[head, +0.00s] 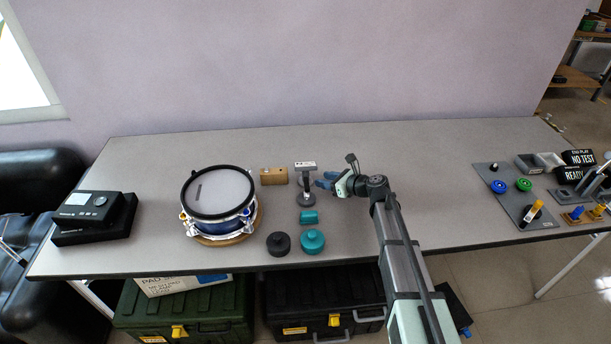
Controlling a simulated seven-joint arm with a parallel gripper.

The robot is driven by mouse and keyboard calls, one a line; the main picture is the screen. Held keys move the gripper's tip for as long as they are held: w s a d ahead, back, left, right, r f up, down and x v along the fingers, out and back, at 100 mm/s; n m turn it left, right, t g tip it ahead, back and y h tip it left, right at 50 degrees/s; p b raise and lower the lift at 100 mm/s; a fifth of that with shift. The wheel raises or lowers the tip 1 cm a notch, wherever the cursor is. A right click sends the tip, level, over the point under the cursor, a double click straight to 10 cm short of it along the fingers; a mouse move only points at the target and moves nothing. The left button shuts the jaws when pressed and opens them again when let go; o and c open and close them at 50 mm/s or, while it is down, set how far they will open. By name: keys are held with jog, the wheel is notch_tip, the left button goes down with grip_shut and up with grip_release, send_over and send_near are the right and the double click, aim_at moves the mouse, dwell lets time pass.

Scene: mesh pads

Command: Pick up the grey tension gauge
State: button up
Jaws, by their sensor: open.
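A dark grey round piece with a small raised top (278,243) sits near the table's front edge, right of the drum; it looks like the grey tension gauge, but it is too small to be sure. A similar teal round piece (312,241) is just to its right. My gripper (322,181) is open, with bluish fingers pointing left, close to a small stand with a white label plate (305,166). I cannot tell whether they touch. The gripper is behind and to the right of the grey piece, apart from it, and nothing shows held.
A drum with a mesh head (213,192) stands left on a wooden disc. A small teal block (309,217) and a tan box (273,176) are near the stand. A black device (92,205) is far left. Grey boards with knobs (512,190) are right. Table between arm and boards is clear.

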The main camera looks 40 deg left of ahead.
aim_at(311, 183)
jog(key=shift+x, duration=3.7)
jog(key=shift+r, duration=0.1)
jog(key=shift+c, duration=0.2)
grip_shut()
